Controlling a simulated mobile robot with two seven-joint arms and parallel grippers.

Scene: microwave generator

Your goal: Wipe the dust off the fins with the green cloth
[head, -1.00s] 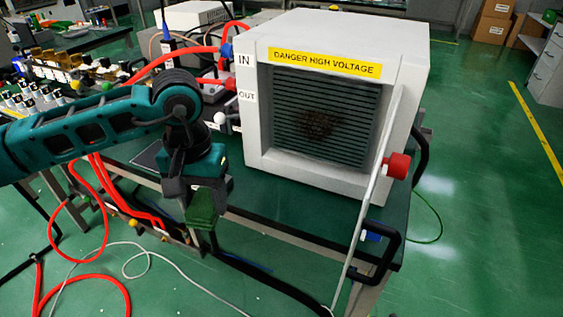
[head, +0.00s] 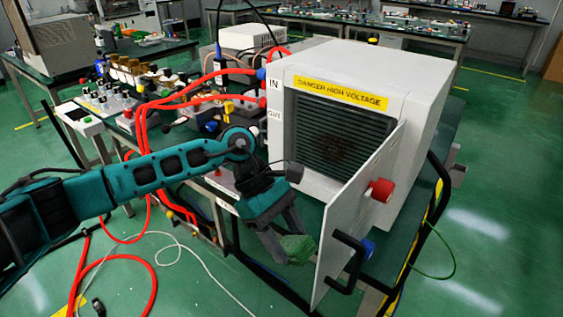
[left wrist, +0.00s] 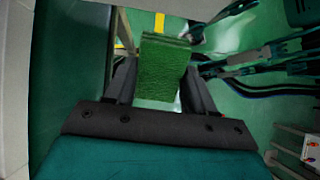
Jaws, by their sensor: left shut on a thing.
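The green cloth (head: 297,246) is folded and held in my left gripper (head: 284,240), which is shut on it. In the left wrist view the cloth (left wrist: 160,70) sits between the two dark fingers (left wrist: 157,85). The fins (head: 330,130) are dark horizontal slats in the front of the white generator box (head: 410,85). A brownish dusty patch (head: 335,150) lies on them at lower centre. The gripper and cloth are below and in front of the fins, apart from them. My right gripper is not in the head view.
Red hoses (head: 190,103) run at left of the box. Bottles and parts (head: 125,80) crowd the bench behind my left arm.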

